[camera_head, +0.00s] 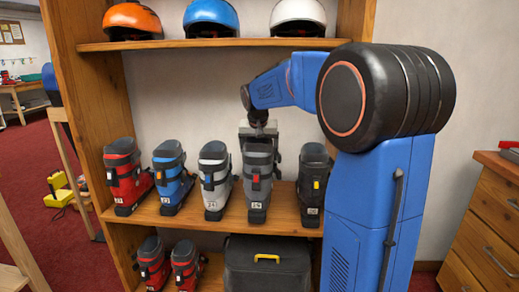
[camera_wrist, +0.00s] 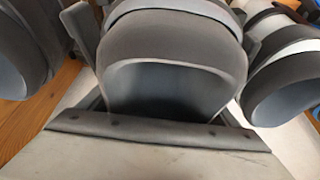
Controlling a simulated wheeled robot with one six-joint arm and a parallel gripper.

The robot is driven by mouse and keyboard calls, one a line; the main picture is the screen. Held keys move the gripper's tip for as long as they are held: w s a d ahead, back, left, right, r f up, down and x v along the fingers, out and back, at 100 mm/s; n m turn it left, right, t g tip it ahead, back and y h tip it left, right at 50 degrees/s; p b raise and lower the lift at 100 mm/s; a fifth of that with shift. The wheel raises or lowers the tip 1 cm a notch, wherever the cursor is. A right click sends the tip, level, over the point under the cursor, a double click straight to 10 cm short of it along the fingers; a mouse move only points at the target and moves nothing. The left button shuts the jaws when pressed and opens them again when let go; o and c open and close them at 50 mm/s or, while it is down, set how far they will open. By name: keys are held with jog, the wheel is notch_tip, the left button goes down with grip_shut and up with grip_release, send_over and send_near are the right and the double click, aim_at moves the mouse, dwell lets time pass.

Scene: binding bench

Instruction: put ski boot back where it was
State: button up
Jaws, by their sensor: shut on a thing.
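The grey ski boot (camera_head: 259,184) with a red-orange buckle is upright at the middle shelf, between the white-and-grey boot and the black boot. My gripper (camera_head: 259,132) reaches down from above and is shut on its upper cuff. In the wrist view the cuff of the grey boot (camera_wrist: 172,45) fills the middle, its dark opening facing the camera. The sole is at the shelf's level near the front edge; I cannot tell whether it touches the board.
The middle shelf (camera_head: 170,222) also carries a red boot (camera_head: 124,178), a blue boot (camera_head: 172,178), a white-and-grey boot (camera_head: 215,180) and a black boot (camera_head: 312,185), close on both sides. Helmets sit above; a dark case (camera_head: 267,265) and small red boots stand below.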

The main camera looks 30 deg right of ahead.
jog(key=shift+f, duration=0.9)
jog(key=o, duration=2)
jog(key=shift+f, duration=0.15)
jog(key=v, duration=1.2)
